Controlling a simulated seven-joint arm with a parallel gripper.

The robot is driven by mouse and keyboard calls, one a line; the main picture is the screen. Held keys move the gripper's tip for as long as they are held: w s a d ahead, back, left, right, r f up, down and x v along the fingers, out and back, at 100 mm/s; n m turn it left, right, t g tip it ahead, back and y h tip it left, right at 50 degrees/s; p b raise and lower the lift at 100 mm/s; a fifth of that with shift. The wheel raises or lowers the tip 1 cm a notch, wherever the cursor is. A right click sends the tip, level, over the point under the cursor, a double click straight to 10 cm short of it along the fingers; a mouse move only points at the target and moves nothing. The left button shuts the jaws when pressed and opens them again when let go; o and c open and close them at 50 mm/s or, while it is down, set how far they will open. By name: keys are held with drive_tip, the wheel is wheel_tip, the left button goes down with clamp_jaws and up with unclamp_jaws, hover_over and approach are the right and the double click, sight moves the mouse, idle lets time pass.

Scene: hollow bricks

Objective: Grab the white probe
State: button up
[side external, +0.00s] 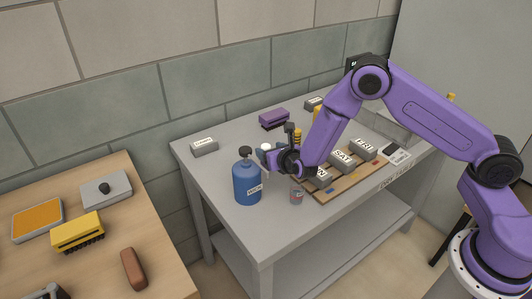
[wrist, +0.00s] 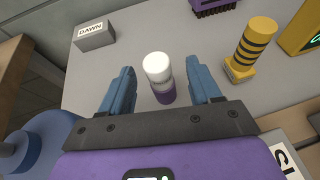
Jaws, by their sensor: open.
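The white probe appears to be the upright cylinder with a rounded white top and purple lower part (wrist: 157,72) in the wrist view. Its white top also shows beside my gripper in the side view (side external: 265,147). It stands on the grey bench (side external: 222,165). My gripper (side external: 280,149) is open; in the wrist view its blue fingers (wrist: 159,80) are spread to the left and right of the cylinder, with a visible gap on each side. The cylinder's base is partly hidden in the side view.
A blue bottle (side external: 247,184) stands close by. A DAWN block (wrist: 94,34) is at the back left, and a yellow, black-ringed post (wrist: 250,50) stands right of the fingers. A purple brush (side external: 273,118) lies behind. A board with lettered blocks (side external: 343,158) is at right.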

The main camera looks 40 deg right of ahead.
drive_tip(key=shift+x, duration=2.7)
drive_tip(key=shift+a, duration=0.2)
drive_tip(key=shift+c, duration=0.3)
drive_tip(key=c, duration=1)
